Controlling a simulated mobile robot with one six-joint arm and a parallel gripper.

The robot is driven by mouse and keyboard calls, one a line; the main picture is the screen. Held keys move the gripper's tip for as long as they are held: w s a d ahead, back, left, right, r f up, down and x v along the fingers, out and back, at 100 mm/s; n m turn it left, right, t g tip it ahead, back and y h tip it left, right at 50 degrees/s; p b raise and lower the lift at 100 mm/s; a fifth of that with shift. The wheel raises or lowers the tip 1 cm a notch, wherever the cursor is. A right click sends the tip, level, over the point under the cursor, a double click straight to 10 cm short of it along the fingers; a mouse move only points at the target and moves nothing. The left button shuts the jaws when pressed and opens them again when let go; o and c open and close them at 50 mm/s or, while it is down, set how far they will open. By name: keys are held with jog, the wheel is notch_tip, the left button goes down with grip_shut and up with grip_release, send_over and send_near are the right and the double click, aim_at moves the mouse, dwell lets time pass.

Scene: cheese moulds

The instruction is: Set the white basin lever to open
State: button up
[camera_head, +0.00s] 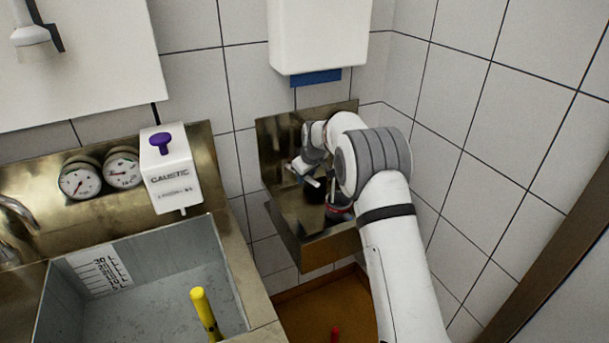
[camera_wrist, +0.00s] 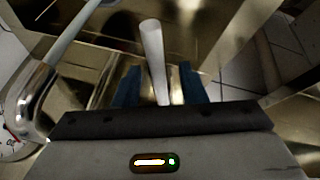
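The white lever (camera_wrist: 153,50) shows in the wrist view as a pale rod pointing away from me. My gripper (camera_wrist: 159,70) is open, with one blue finger on each side of the rod and a visible gap on both sides. I cannot tell how deep the rod lies between the fingers. In the head view, a small white rod (camera_head: 304,174), probably the same lever, shows at the steel wall basin (camera_head: 283,222). My arm reaches into this basin from the right and hides much of it. My fingers cannot be made out clearly there.
A curved chrome pipe (camera_wrist: 36,98) stands close left of my gripper. A white dispenser (camera_head: 319,35) hangs above the basin. At left are a large sink (camera_head: 165,285) with a yellow handle (camera_head: 205,311), two gauges (camera_head: 80,181) and a caustic box (camera_head: 171,178). Tiled wall closes the right.

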jog(key=b+v, duration=0.1)
jog(key=v, duration=0.6)
jog(key=shift+r, duration=0.25)
jog(key=shift+s, duration=0.1)
